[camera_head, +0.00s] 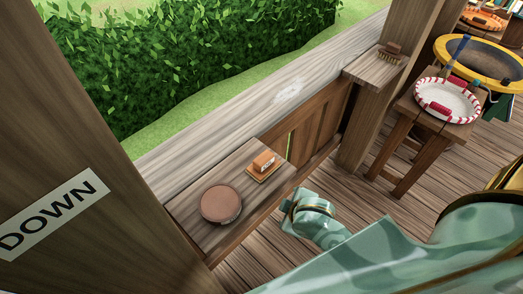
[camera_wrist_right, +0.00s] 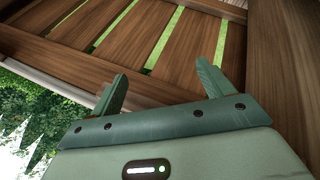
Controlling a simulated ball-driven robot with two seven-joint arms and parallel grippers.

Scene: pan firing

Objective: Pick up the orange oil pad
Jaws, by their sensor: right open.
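The orange oil pad (camera_head: 263,161) is a small orange block with a pale band. It sits on a thin tan base on a small wooden shelf (camera_head: 250,205) beside the railing. My right gripper (camera_head: 293,205) is just right of and nearer than the shelf in the head view, apart from the pad. In the right wrist view my right gripper (camera_wrist_right: 162,80) is open, with its two green fingers spread and nothing between them. The pad does not show in that view. My left gripper is not in view.
A round brown disc (camera_head: 221,204) lies left of the pad on the shelf. A wooden post with a DOWN sign (camera_head: 52,213) stands at left. A brush (camera_head: 390,51) sits on a ledge. A stool (camera_head: 398,145) holds a red-and-white rimmed bowl (camera_head: 447,101). Railing slats (camera_wrist_right: 150,40) face the right gripper.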

